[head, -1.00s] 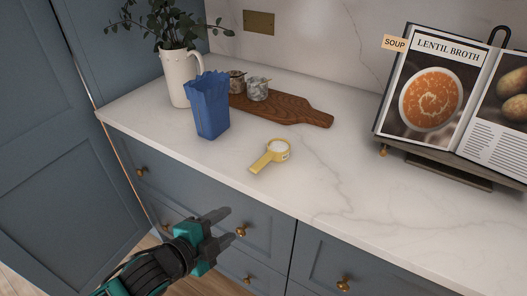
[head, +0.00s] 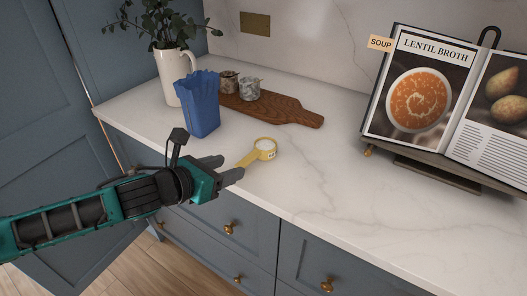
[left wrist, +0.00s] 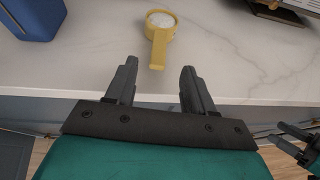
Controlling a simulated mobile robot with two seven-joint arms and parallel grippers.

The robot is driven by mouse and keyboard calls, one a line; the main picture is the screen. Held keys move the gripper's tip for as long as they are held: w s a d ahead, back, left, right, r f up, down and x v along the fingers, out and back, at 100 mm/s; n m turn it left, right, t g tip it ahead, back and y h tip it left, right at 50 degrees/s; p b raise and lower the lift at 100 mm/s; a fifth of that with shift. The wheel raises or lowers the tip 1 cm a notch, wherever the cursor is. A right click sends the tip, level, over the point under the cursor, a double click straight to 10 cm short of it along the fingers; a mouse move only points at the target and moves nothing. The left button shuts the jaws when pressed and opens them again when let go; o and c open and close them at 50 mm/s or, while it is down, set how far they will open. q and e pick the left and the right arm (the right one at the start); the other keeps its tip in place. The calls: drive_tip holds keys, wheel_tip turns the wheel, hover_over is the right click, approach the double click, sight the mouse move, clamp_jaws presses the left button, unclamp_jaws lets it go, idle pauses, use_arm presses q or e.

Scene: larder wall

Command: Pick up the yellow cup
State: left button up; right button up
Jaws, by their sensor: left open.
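The yellow cup (head: 264,148) is a small measuring cup with a flat handle and white contents. It sits on the white marble counter near its front edge, handle pointing toward the front left. It also shows in the left wrist view (left wrist: 160,36), ahead of the fingers, its handle end nearest me. My left gripper (head: 232,168) is open and empty at the counter's front edge, just short of the handle. In the left wrist view its two fingers (left wrist: 156,85) are spread apart, with the handle beyond the gap. Part of the handle is close to the fingertips in the head view.
Behind are a wooden board (head: 290,110), two small jars (head: 248,88) and a white pitcher (head: 172,75) of leaves. A cookbook (head: 420,95) on a stand is at right. The counter (head: 340,180) right of the cup is clear.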

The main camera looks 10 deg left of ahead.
sight(244, 162)
use_arm(q)
drive_tip(key=x, duration=0.8)
drive_tip(key=shift+w, duration=0.2)
clamp_jaws()
idle(0.4)
